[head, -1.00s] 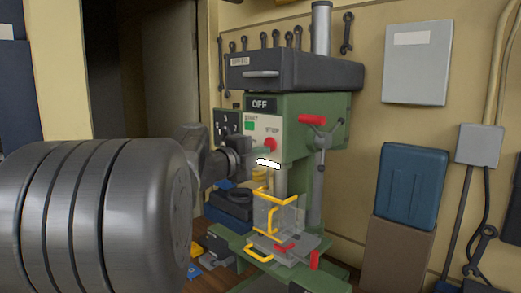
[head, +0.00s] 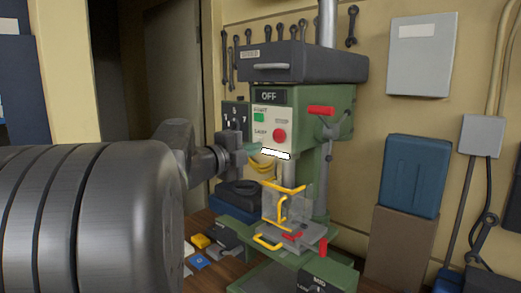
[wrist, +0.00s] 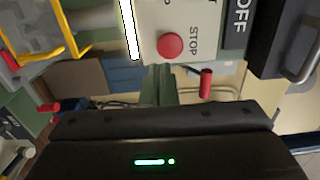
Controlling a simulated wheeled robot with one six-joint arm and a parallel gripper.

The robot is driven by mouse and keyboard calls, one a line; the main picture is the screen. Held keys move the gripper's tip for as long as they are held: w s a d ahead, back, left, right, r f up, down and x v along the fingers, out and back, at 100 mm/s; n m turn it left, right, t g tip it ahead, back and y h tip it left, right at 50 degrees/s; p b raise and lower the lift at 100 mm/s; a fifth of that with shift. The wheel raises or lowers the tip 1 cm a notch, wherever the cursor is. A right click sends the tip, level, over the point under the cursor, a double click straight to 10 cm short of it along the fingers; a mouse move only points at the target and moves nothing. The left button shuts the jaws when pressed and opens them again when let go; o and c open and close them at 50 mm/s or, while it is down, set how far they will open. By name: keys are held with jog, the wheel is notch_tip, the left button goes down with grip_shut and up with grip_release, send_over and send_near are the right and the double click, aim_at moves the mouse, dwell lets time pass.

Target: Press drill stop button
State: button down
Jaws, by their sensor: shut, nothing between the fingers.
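The drill stop button (head: 279,135) is a round red knob on the pale control panel of the green drill press, right of the green start button (head: 259,118). The display above reads OFF (head: 269,96). In the wrist view the stop button (wrist: 170,46) shows whole and uncovered beside the STOP lettering. My gripper (head: 262,149) is shut and empty, below and left of the stop button in the head view. In the wrist view its greenish fingertips (wrist: 158,69) lie just below the button in the picture. They look apart from it; the exact gap cannot be told.
A red-handled feed lever (head: 321,111) sticks out right of the panel. A clear guard with a yellow frame (head: 284,187) stands below, above the drill table. A white light bar (head: 275,154) sits under the panel. Wrenches hang on the wall behind.

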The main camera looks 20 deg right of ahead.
jog(key=b+v, duration=0.1)
jog(key=v, duration=0.5)
jog(key=shift+a, duration=0.4)
jog(key=shift+d+r, duration=0.1)
jog(key=shift+d, duration=0.05)
